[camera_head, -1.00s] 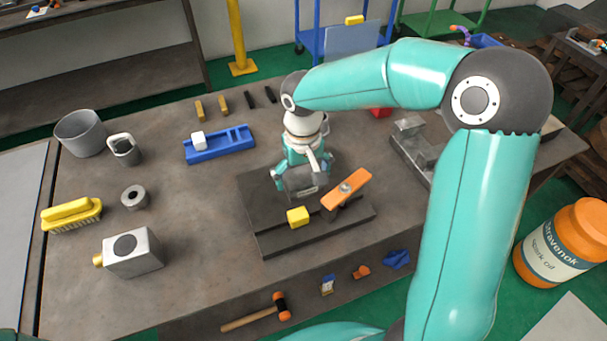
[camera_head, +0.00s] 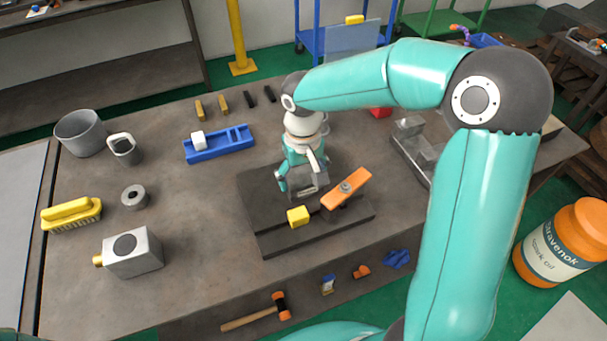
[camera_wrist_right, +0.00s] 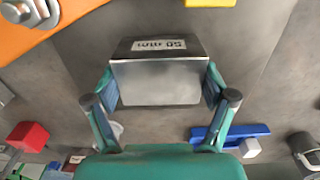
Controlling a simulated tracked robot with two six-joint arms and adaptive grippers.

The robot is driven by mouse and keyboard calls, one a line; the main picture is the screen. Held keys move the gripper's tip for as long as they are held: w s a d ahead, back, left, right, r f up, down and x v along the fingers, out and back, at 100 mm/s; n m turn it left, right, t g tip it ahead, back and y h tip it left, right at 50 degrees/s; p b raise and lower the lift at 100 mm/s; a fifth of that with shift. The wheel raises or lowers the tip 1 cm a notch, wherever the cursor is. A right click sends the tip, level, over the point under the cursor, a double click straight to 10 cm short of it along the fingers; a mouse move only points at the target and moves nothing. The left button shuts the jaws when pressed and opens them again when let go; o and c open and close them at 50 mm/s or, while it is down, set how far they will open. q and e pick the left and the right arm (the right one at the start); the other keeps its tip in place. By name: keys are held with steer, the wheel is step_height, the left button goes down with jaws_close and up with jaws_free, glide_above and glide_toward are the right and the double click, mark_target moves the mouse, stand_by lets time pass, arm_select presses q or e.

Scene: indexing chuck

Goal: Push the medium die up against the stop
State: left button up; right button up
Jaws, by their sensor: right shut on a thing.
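A grey metal block marked "50 mm" (camera_wrist_right: 158,80), apparently the medium die, sits between the fingers of my right gripper (camera_wrist_right: 160,105). In the head view the block (camera_head: 309,186) is partly hidden by my right gripper (camera_head: 302,183), which is shut on it from above. The block is on or just over a dark flat plate (camera_head: 262,205). A raised dark strip (camera_head: 275,243) runs along the plate's near side. A yellow block (camera_head: 298,216) and an orange bar with a bolt (camera_head: 346,188) are at this strip, close in front of the die. I cannot tell whether the die touches the strip. My left gripper is out of view.
A blue tray (camera_head: 228,146) with a white cube lies behind on the left. A metal box (camera_head: 133,252), a yellow brush (camera_head: 70,214) and a grey ring (camera_head: 135,196) lie left. Metal blocks (camera_head: 425,155) stand right. The bench between plate and metal box is clear.

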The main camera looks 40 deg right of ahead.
steer(key=shift+s+a, duration=0.1)
steer(key=shift+s, duration=0.1)
steer(key=shift+s+a+b, duration=0.25)
steer(key=shift+s+b, duration=0.25)
steer(key=shift+s, duration=0.55)
steer(key=shift+s, duration=0.35)
stand_by(0.5)
steer(key=o, duration=1.7)
steer(key=shift+a, duration=0.1)
steer(key=shift+r, duration=5.95)
